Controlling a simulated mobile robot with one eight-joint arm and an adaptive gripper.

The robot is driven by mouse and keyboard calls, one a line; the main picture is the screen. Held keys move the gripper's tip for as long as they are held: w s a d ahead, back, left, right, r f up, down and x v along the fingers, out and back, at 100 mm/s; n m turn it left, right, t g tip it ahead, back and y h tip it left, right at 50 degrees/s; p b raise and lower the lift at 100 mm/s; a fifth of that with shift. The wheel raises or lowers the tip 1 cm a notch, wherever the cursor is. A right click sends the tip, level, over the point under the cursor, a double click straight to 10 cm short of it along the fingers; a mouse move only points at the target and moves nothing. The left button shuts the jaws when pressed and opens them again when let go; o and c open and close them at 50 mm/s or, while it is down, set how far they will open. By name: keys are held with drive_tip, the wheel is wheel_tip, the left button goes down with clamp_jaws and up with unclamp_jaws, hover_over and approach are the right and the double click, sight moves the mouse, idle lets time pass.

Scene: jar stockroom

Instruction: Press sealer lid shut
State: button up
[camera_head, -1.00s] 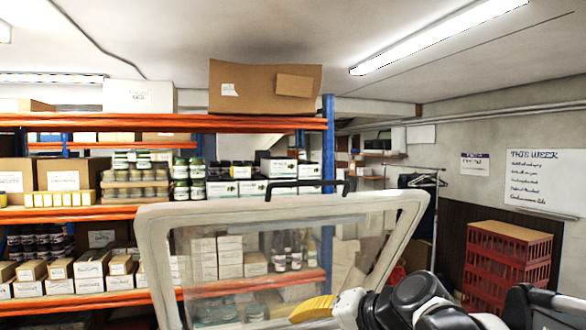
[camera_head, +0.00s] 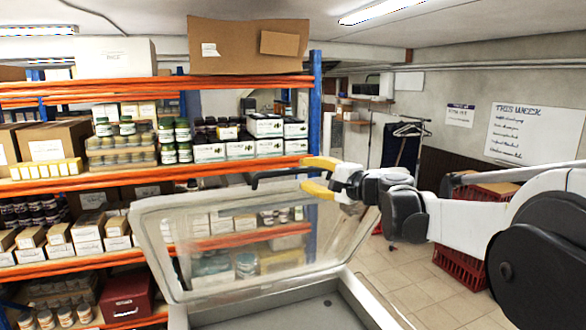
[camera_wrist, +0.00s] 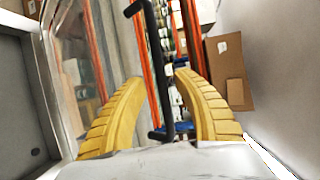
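The sealer lid (camera_head: 150,228) is a clear panel in an off-white frame, raised and tilted open above the pale sealer body (camera_head: 368,302). A black handle (camera_head: 275,174) runs along the lid's upper edge. My gripper (camera_head: 304,173) has yellow fingers and is at the right end of the handle. In the wrist view the ridged fingers (camera_wrist: 158,82) are spread apart, with the black handle (camera_wrist: 152,50) between them. I see gaps beside the handle, but cannot tell whether a finger touches it. The sealer's grey chamber (camera_head: 290,312) is partly visible below.
Orange and blue shelving (camera_head: 316,110) with jars and cartons stands behind the lid. A large cardboard box (camera_head: 235,45) sits on top. A red crate stack (camera_head: 460,262) is at right, partly behind my arm. Tiled floor (camera_head: 405,285) is clear right of the sealer.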

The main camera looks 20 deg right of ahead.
sight(301, 172)
drive_tip(key=shift+x, duration=1.65)
drive_tip(key=shift+s, duration=0.1)
drive_tip(key=shift+c, duration=0.4)
clamp_jaws()
